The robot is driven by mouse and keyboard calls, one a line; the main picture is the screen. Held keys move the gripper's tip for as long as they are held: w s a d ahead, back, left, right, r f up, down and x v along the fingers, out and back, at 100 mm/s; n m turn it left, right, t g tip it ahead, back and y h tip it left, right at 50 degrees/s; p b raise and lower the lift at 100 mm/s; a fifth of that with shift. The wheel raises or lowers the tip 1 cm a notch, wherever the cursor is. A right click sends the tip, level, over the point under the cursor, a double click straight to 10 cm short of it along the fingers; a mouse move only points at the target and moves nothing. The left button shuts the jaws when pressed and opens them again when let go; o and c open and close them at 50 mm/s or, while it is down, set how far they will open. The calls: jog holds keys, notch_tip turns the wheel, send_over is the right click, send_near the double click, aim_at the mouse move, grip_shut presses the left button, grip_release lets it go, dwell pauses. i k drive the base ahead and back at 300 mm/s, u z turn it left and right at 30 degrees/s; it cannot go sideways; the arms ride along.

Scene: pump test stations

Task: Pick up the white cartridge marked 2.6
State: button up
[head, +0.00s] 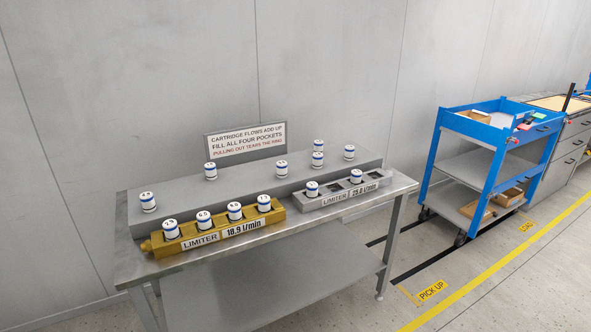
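Several white cartridges with blue bands stand upright on a grey raised shelf on the steel bench, among them one at the far left (148,202), one mid-left (210,171), one in the middle (282,168) and one at the right (349,152). Two stand close together, one behind (319,146) and one in front (318,159). More sit in the yellow limiter block (190,243) and the grey limiter block (320,205). The top markings are too small to read surely, so I cannot tell which is marked 2.6. My gripper is not in view.
A sign (246,141) at the back says to fill all four pockets and that pulling out tears the ring. The steel bench (170,268) has a lower shelf. A blue trolley (491,165) stands to the right. Floor with yellow markings is clear in front.

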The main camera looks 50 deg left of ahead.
aim_at(316, 158)
jog(key=z, duration=0.05)
jog(key=k, duration=0.15)
jog(key=u, duration=1.5)
jog(key=i, duration=0.45)
